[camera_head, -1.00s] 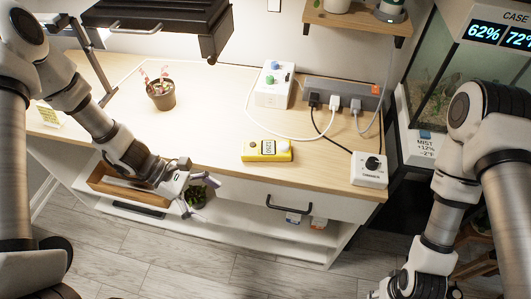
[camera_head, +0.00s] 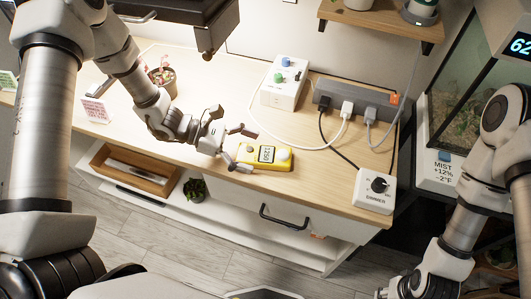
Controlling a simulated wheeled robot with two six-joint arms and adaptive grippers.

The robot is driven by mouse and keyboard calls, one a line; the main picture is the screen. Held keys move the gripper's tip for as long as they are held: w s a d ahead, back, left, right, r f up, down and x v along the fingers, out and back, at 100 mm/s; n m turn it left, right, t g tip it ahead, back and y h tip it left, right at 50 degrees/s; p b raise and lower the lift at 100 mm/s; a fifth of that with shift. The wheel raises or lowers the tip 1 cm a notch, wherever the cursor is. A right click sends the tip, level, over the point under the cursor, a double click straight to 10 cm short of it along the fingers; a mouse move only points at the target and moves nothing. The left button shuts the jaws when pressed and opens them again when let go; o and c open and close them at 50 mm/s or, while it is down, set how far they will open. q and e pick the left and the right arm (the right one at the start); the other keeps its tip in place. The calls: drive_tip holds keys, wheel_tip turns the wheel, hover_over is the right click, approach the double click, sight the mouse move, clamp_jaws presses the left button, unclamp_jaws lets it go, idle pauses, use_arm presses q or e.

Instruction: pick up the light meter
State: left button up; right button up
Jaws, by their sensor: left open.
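The light meter (camera_head: 258,157) is a yellow box with a small display reading 1250 and a pale round dome at its right end. It lies on the wooden tabletop near the front edge. My left gripper (camera_head: 240,147) is at the meter's left end, with its fingers apart and nothing seen between them. One finger is near the meter's front left corner and the other is behind it; I cannot tell whether they touch it. My right arm is at the right edge, and its gripper (camera_head: 420,288) is only partly in view at the bottom.
Behind the meter stand a white box with blue and green knobs (camera_head: 284,82) and a grey power strip (camera_head: 358,100) with plugs and cables. A white dimmer box (camera_head: 374,190) sits at the right front corner. A potted plant (camera_head: 163,78) stands behind my left arm.

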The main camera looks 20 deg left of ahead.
sight(262, 153)
use_arm(q)
drive_tip(key=x, duration=0.3)
drive_tip(key=shift+w+d, duration=0.15)
drive_tip(key=shift+d, duration=0.25)
drive_tip(key=shift+a, duration=0.1)
drive_tip(key=c, duration=1.3)
drive_tip(key=shift+c, duration=0.2)
drive_tip(key=shift+r, duration=0.65)
wheel_tip(262, 153, up, 2)
drive_tip(key=shift+r, duration=0.15)
drive_tip(key=s+d+b, duration=0.1)
drive_tip(key=s+d, duration=0.1)
drive_tip(key=d, duration=0.1)
drive_tip(key=s+d+b, duration=0.2)
drive_tip(key=s+d, duration=0.1)
drive_tip(key=shift+s+d, duration=0.3)
drive_tip(key=s+d, duration=0.2)
drive_tip(key=s+d+r, duration=0.1)
drive_tip(key=s+d, duration=0.1)
drive_tip(key=d, duration=0.1)
drive_tip(key=shift+s+d+r, duration=0.2)
drive_tip(key=shift+s+d, duration=0.15)
